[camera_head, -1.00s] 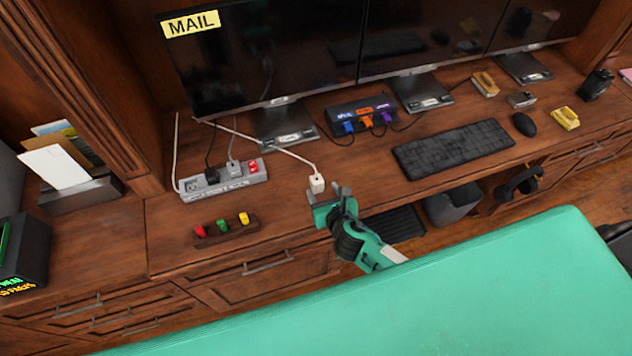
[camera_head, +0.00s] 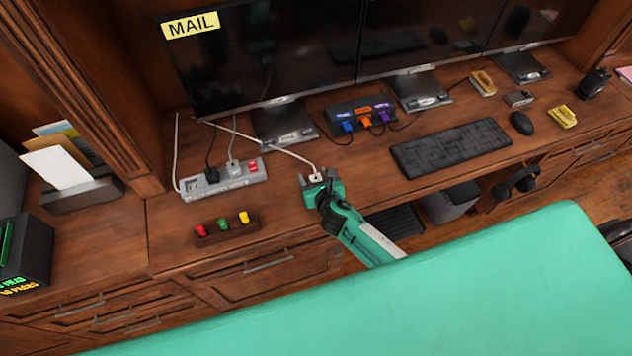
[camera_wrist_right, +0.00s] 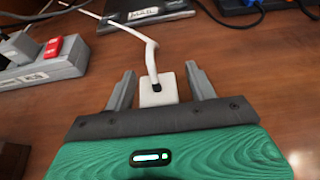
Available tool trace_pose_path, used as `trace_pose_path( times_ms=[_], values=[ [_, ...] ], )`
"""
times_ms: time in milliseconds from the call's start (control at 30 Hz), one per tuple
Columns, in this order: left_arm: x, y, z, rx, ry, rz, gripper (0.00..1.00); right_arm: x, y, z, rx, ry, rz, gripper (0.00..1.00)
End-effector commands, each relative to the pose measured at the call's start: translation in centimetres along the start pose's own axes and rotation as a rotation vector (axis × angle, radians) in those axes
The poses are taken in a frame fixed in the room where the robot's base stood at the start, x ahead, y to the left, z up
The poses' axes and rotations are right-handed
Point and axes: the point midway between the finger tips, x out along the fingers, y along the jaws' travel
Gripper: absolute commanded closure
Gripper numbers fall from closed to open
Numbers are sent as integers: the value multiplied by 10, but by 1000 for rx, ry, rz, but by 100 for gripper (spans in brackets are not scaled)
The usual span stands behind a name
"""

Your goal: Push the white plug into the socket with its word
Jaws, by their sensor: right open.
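The white plug (camera_head: 316,176) stands on the desk at the end of a white cord, right of the power strip. In the right wrist view the plug (camera_wrist_right: 158,92) sits between the two fingers of my right gripper (camera_wrist_right: 160,88), with a gap on each side. My right gripper (camera_head: 318,178) is open around it, low over the desk. The grey power strip (camera_head: 222,180) lies to the left, with a black plug, a grey plug and a red switch on it. A yellow MAIL label (camera_head: 191,24) is on the left monitor. My left gripper is not in view.
A wooden block with red, green and yellow pegs (camera_head: 226,229) stands near the desk's front edge. A dark hub (camera_head: 361,115) with coloured plugs sits behind. A keyboard (camera_head: 451,147) lies to the right. Bare desk lies between strip and gripper.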

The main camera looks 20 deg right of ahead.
Motion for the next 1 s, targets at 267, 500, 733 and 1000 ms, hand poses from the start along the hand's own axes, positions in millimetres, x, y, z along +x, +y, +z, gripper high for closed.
trace_pose_path(
  times_ms=[267, 500, 733, 1000],
  values=[
    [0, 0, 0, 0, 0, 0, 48, 0, 0, 0, 0, 0, 0, 92],
    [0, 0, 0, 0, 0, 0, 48, 0, 0, 0, 0, 0, 0, 92],
    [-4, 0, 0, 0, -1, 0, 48, -5, 0, 14, -1, -4, 1, 92],
    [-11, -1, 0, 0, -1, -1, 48, -30, -1, 75, -3, -8, 2, 92]
  ],
)
